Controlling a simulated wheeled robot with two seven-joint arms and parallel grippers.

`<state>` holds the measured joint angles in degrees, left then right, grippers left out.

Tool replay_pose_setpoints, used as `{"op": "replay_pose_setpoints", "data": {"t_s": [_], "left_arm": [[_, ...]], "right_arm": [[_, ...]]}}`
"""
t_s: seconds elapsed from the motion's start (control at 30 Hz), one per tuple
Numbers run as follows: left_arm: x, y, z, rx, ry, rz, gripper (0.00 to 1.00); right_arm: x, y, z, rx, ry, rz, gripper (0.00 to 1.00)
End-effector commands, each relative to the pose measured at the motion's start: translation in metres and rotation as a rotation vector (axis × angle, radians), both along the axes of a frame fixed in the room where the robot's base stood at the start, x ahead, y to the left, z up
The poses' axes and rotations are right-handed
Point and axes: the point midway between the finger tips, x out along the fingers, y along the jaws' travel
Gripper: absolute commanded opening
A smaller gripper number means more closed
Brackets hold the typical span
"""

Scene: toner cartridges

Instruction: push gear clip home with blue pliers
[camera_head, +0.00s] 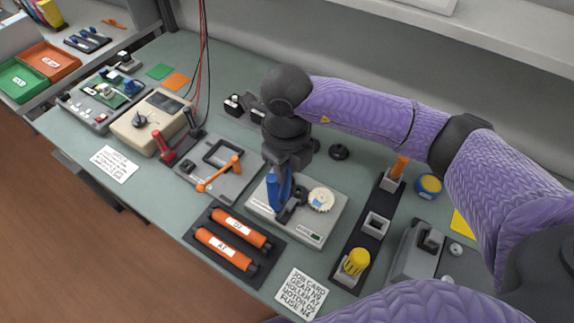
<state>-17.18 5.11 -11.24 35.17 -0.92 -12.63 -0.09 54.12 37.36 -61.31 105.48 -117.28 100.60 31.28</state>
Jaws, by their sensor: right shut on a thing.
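My right gripper (289,160) points down over the light grey gear unit (262,222) near the middle of the table. It is shut on the blue pliers (278,192), whose blue handles hang below it. The dark pliers' head is low over the unit, beside the cream gear (321,200) and to its left. I cannot tell whether it touches anything. The gear clip is too small or hidden to make out. My left gripper is not in view.
Two orange rollers (224,251) lie on a dark mat in front. A grey fixture with an orange handle (215,180) is left of the unit. A dark rack holding a yellow-handled tool (356,262) is on the right. A job card (300,293) lies at the front.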

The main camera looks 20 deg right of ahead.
Motion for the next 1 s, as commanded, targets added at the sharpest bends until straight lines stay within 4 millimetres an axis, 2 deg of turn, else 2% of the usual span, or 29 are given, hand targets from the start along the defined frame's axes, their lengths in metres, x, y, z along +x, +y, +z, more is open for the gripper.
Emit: {"op": "replay_pose_setpoints", "data": {"t_s": [0.03, 0.5, 1.0], "left_arm": [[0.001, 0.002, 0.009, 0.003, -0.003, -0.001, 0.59], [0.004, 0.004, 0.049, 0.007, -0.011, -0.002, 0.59], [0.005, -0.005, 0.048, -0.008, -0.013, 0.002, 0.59]], "right_arm": [[0.0, 0.0, 0.011, 0.0, -0.002, 0.0, 0.0], [0.0, 0.0, 0.063, 0.0, -0.002, 0.0, 0.0], [0.0, 0.0, 0.064, 0.0, 0.0, 0.019, 0.0]]}}
